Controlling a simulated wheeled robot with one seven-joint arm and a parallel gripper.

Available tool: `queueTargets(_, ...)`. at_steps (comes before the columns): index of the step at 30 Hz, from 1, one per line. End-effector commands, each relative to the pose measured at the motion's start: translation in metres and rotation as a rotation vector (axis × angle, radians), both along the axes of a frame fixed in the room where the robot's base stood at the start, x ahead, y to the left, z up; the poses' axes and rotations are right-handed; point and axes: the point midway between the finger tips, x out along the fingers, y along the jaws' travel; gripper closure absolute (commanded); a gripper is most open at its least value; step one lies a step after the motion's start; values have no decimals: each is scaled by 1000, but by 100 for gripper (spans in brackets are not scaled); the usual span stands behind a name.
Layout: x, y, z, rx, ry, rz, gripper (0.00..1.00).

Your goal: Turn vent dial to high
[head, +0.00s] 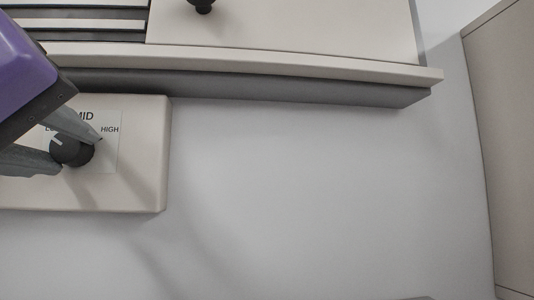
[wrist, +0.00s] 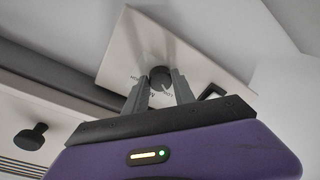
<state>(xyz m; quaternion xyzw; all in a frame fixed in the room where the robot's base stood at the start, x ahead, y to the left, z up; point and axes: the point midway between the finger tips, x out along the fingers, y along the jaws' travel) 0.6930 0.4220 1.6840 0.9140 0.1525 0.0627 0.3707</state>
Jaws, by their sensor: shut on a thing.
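The vent dial (head: 72,152) is a round dark knob on a pale box (head: 148,150) at the left of the head view. A label plate behind it reads HIGH on the right and MID at the top, partly covered; only the start of the left word shows. A white mark on the knob points up and left, toward that left word. My gripper (head: 80,156) is shut on the dial, one grey finger on either side. In the wrist view the dial (wrist: 159,76) sits between the fingertips (wrist: 160,86).
A pale raised panel with a grey front edge (head: 300,88) lies behind the box. It carries a dark knob (head: 202,5) and dark slots (head: 80,25). A small black angled piece (wrist: 212,91) shows right of the fingers. The pale surface (head: 320,200) right of the box is clear.

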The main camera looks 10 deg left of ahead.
Motion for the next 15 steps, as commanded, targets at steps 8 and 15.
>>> queueTargets(8,0,0,-3,108,28,0,100)
queueTargets(15,0,1,-4,304,75,0,100)
